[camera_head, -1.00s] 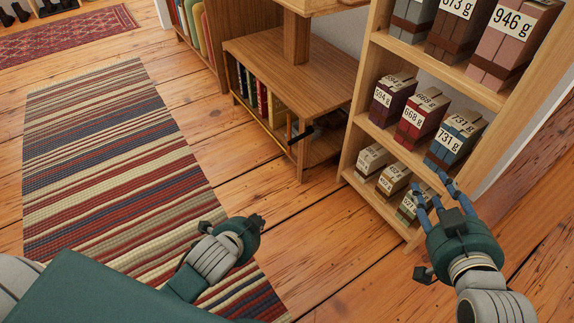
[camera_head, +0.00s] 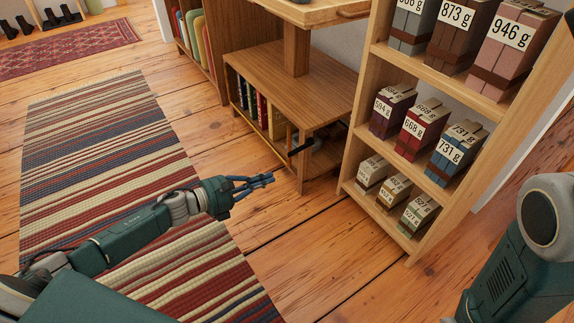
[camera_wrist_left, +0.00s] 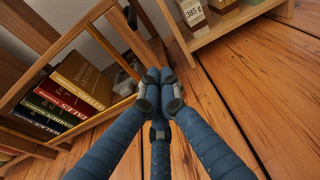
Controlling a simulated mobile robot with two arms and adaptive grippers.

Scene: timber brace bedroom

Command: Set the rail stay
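I cannot tell for sure which part is the rail stay. A short black bar (camera_head: 300,148) sticks out at the open front of the low wooden unit (camera_head: 325,97), beside a thin upright brass-coloured rod (camera_head: 289,136). My left gripper (camera_head: 271,178) is in front of and below the bar, apart from it, over the floor. In the left wrist view its blue fingers (camera_wrist_left: 160,92) come together at the tips, with nothing visible between them. A black end (camera_wrist_left: 131,17) shows past them at the top. My right gripper is out of view; only my right arm shows at lower right.
Books (camera_wrist_left: 75,90) stand in the low unit, left of my fingers in the wrist view. A tall shelf (camera_head: 358,140) with weight-labelled boxes stands to the right. A striped rug (camera_head: 95,150) lies at left. The plank floor (camera_head: 310,245) in front of the shelves is clear.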

